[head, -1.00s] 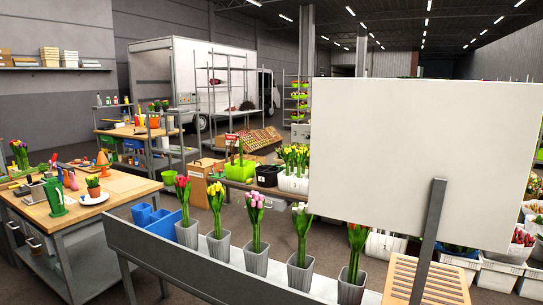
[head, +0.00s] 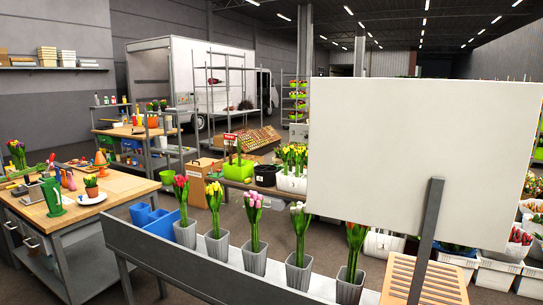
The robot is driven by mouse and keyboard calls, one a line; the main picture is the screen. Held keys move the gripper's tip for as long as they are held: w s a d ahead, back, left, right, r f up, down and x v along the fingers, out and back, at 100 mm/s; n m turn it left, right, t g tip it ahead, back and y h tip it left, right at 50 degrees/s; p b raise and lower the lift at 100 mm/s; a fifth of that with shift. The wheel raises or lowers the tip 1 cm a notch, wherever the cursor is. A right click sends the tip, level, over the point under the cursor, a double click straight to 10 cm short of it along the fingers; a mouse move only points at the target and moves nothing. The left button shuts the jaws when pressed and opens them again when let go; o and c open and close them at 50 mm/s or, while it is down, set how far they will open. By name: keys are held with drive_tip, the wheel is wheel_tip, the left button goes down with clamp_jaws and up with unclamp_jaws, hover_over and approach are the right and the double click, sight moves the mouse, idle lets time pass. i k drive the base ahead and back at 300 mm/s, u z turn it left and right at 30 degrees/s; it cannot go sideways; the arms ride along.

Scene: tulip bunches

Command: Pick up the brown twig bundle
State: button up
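My gripper is not in the head view. A small, dark brownish, bristly clump (head: 246,105) sits far back on the metal shelf rack in front of the white truck. It may be the brown twig bundle, but it is too small to tell. No other twig bundle can be made out.
A wooden-topped workbench (head: 128,187) with tools and pots stands at left. A grey rail (head: 203,262) with tulip bunches in grey pots runs across the front. A large blank white board (head: 422,160) hides much of the right side. Dark floor shows between the benches.

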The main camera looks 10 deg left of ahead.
sight(230, 157)
drive_tip(key=z, duration=1.5)
drive_tip(key=i, duration=3.7)
drive_tip(key=u, duration=2.75)
